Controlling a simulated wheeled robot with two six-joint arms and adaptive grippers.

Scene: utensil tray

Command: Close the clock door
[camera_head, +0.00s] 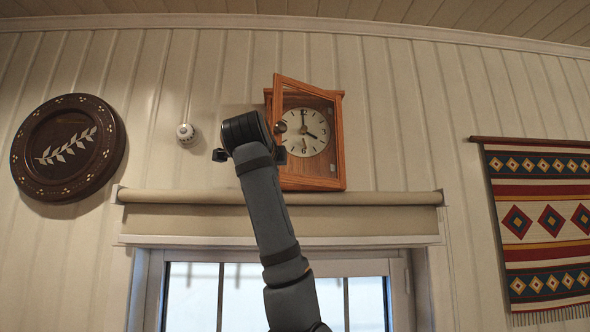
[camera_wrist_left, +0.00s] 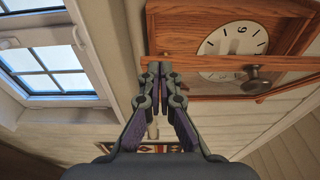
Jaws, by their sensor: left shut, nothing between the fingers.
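The wooden wall clock (camera_head: 322,183) hangs above the window, with a white dial showing. Its glazed door (camera_head: 290,82) stands partly open, its left edge swung out from the case and its right side at the case. A round knob (camera_head: 281,127) sits on the door's left side; the knob also shows in the left wrist view (camera_wrist_left: 257,82). My left gripper (camera_wrist_left: 160,70) is shut and empty, its tips close to the end of the wooden door frame (camera_wrist_left: 215,64). I cannot tell whether they touch. In the head view my wrist hides the fingers and the door's lower left.
A rolled blind (camera_head: 380,198) and window lie below the clock. A small white round fixture (camera_head: 186,133) and a dark carved plate (camera_head: 68,190) are on the wall at left. A striped woven hanging (camera_head: 540,225) is at right. The wall right of the clock is clear.

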